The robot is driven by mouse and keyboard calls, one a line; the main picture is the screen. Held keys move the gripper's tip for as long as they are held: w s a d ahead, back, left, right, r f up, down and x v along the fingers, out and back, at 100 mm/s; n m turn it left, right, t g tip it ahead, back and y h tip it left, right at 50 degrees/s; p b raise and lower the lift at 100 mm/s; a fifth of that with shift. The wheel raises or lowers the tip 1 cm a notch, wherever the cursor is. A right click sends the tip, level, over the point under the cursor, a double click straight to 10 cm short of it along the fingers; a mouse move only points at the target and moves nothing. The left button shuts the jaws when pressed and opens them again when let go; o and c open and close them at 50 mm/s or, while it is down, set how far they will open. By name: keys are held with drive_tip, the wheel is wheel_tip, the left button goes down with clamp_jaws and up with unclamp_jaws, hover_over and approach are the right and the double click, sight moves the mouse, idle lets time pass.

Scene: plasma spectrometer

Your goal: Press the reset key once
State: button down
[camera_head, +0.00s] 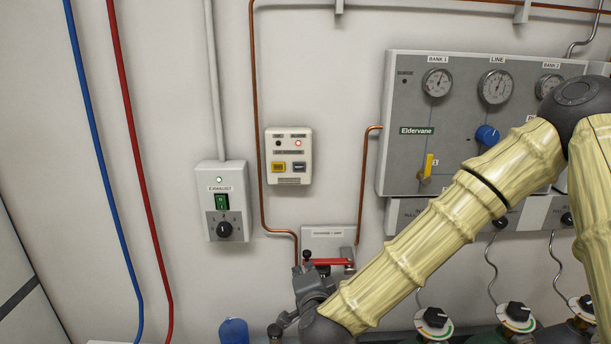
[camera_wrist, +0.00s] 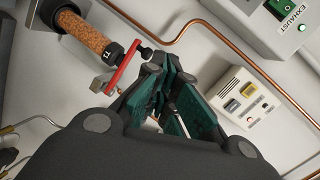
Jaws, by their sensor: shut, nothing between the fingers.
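A cream alarm box (camera_head: 289,156) is on the wall left of centre. It has a yellow key (camera_head: 279,167) and a grey key (camera_head: 299,168) side by side, with a lit red lamp above the grey one. The key labels are too small to read, so I cannot tell which is reset. The wrist view also shows the box (camera_wrist: 235,88) on the right, with the yellow key (camera_wrist: 248,90) and the grey key (camera_wrist: 232,104). My gripper (camera_wrist: 162,63) is shut and empty, apart from the box. In the head view it is below the box, partly hidden.
A red-handled valve (camera_head: 328,262) is close to my gripper. A copper pipe (camera_head: 258,120) runs left of the alarm box. A grey exhaust switch box (camera_head: 223,200) is farther left, and a gauge panel (camera_head: 410,95) is to the right. Gas cylinder tops stand below.

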wheel_tip(320, 180, up, 19)
drive_tip(key=w+m+t+h, duration=0.1)
drive_tip(key=m+t+h, duration=0.1)
drive_tip(key=m, duration=0.3)
drive_tip(key=shift+w+d+t, duration=0.15)
drive_tip(key=shift+d+t, duration=0.1)
drive_tip(key=shift+t, duration=0.45)
drive_tip(key=shift+f, duration=0.1)
drive_tip(key=p, duration=0.7)
approach(306, 163)
drive_tip(key=w, duration=0.4)
drive_tip(key=shift+w+f, duration=0.1)
drive_tip(key=shift+w, duration=0.2)
drive_tip(key=shift+w+f+p, duration=0.15)
drive_tip(key=shift+w+p, duration=0.3)
drive_tip(key=shift+w, duration=0.45)
drive_tip(key=shift+w+f+b, duration=0.15)
drive_tip(key=shift+w+b, duration=0.45)
drive_tip(key=shift+b, duration=0.4)
drive_tip(key=shift+w+r, duration=0.1)
drive_tip(key=shift+r, duration=0.25)
